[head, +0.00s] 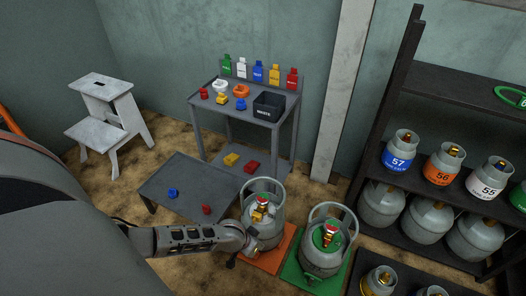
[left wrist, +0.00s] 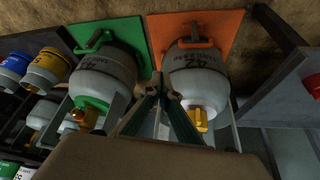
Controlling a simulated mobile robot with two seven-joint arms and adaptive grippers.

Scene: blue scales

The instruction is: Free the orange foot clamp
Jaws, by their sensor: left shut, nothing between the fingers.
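An orange plate (head: 274,256) lies on the floor under a grey cylinder (head: 263,222) with a white collar. The cylinder stands upright on the plate. My left gripper (head: 233,262) is beside this cylinder, at its left front in the head view. In the left wrist view my left gripper's fingers (left wrist: 161,82) are closed and empty, below the clamp-like part in the picture. My right gripper is out of view.
A green plate (head: 292,276) with another grey cylinder (head: 327,241) stands close on the right. A low dark table (head: 185,183) is behind my left arm. A shelf rack (head: 440,175) of cylinders stands at the right, and a workbench (head: 222,110) at the back.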

